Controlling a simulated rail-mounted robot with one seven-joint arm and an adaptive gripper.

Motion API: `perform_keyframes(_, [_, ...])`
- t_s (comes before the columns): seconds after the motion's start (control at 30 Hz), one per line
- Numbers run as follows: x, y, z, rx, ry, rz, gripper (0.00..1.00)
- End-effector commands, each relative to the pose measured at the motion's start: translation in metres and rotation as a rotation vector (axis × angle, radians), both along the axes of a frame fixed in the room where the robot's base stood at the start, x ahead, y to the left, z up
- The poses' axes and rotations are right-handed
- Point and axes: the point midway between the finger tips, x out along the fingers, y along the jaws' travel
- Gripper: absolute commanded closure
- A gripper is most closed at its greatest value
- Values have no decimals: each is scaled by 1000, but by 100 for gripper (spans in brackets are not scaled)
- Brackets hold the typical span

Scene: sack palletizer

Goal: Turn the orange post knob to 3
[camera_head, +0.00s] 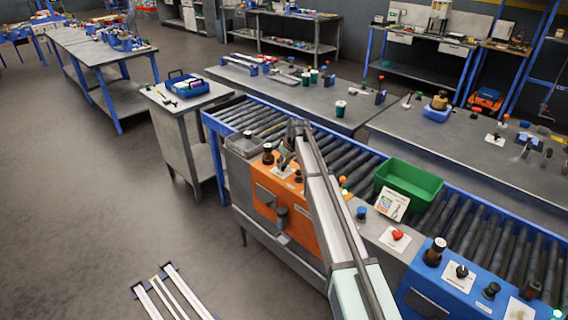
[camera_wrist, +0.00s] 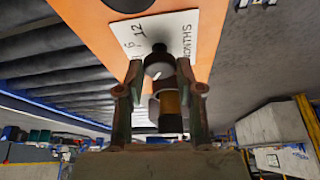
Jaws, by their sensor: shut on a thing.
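The orange post (camera_head: 300,226) stands near the middle of the head view, with a white dial card (camera_head: 284,172) on its top. In the wrist view the card (camera_wrist: 187,38) shows "6", "12" and "MONTHS"; no 3 is readable. The dark, grey-edged knob (camera_wrist: 158,66) stands on the card between my fingertips. My gripper (camera_wrist: 161,82) is shut on it, one finger on each side. In the head view my gripper (camera_head: 287,158) is over the post's top and hides much of the knob. The knob's pointing direction is unclear.
Another dark knob (camera_head: 267,153) stands close by on the orange post's top. A roller conveyor (camera_head: 346,151) runs behind, with a green bin (camera_head: 408,181) on it. A red knob (camera_head: 397,235) and a blue post (camera_head: 440,283) are to the right.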

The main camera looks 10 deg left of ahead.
Motion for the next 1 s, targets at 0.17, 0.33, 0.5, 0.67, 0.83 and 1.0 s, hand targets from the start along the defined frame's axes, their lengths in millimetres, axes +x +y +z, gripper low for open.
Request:
perform_keyframes(0.17, [-1,1,-1,0,0,-104,98])
perform_keyframes(0.33, [-2,3,-1,0,-2,-238,98])
perform_keyframes(0.5, [-2,3,-1,0,-1,-374,98])
perform_keyframes(0.67, [-2,4,-1,0,-2,-485,98])
perform_keyframes(0.83, [-2,5,0,1,0,-570,98])
perform_keyframes(1.0, [-2,4,0,0,0,-619,98])
